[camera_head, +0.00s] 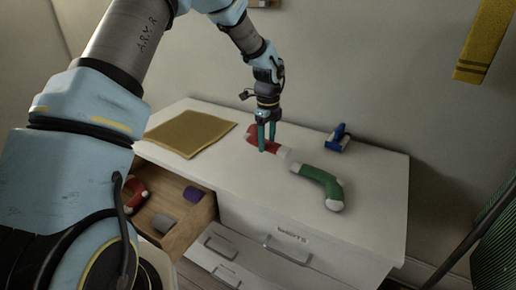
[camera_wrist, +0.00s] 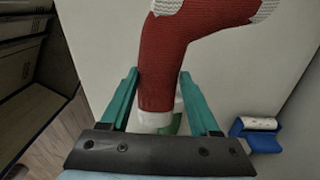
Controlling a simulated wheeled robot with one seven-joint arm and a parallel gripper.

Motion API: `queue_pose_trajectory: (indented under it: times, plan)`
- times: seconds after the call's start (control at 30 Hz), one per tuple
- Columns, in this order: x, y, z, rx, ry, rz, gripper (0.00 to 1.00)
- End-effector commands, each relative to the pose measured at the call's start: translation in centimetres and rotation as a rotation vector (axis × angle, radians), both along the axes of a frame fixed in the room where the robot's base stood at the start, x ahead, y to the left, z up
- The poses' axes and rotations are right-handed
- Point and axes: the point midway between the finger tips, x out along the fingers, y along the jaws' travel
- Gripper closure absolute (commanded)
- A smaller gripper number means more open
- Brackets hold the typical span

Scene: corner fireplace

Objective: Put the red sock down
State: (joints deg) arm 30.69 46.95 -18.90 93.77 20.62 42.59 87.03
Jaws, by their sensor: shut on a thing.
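A red sock with white toe, heel and cuff (camera_head: 258,139) is at the top of the white dresser (camera_head: 240,166). My gripper (camera_head: 267,146) points down over the dresser and is shut on the red sock. In the wrist view the red sock (camera_wrist: 170,60) runs between the two teal fingers of my gripper (camera_wrist: 160,105), its white cuff toward the palm. I cannot tell whether the sock touches the dresser top. A green sock with white ends (camera_head: 320,183) lies to the right on the dresser top; a bit of green shows behind the cuff in the wrist view.
A yellow-brown cloth (camera_head: 191,133) lies flat at the dresser's left. A blue object (camera_head: 338,138) stands at the back right. An open drawer (camera_head: 190,226) at the front left holds a red item (camera_head: 136,193), a purple roll (camera_head: 192,194) and a grey one (camera_head: 163,223).

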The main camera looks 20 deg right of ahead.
Motion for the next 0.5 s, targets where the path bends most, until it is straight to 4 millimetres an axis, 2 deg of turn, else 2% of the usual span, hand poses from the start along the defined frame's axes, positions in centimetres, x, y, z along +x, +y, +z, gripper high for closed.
queue_pose_trajectory:
  times: [0.1,0.37,0.5]
  plan:
    - [-0.1,0.1,-1.9,0.003,0.003,0.000,0.90]
    - [0.0,0.0,-4.2,0.002,0.001,0.002,0.90]
    - [-0.1,0.0,-6.1,0.002,0.002,0.001,0.90]
